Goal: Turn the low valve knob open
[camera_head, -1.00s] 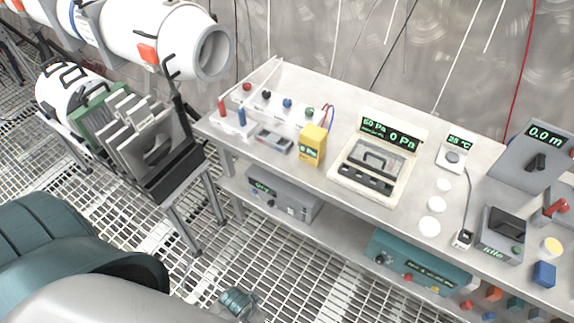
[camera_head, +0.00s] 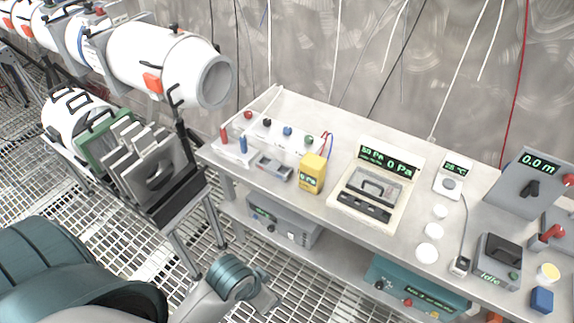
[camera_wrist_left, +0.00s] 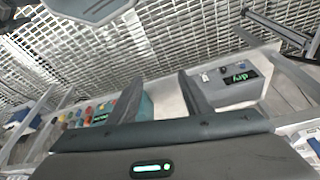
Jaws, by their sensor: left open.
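I cannot tell for sure which knob is the low valve knob. A red-handled valve (camera_head: 551,233) sits at the right end of the bench. On the lower shelf, a grey box (camera_head: 284,222) and a teal box (camera_head: 420,290) carry small knobs. In the left wrist view the grey box (camera_wrist_left: 232,86) shows a lit green display and a dark knob. My left gripper (camera_wrist_left: 160,97) is open and empty, its two fingers pointing toward the shelf, apart from both boxes. In the head view my left forearm and wrist rise in front of the bench. My right gripper is not in view.
The bench (camera_head: 470,235) carries a yellow meter (camera_head: 312,174), a pressure gauge case (camera_head: 376,188) and other instruments. A stand with metal plates (camera_head: 150,165) and a white steel tube (camera_head: 165,65) are at the left. Grating floor lies open before the bench.

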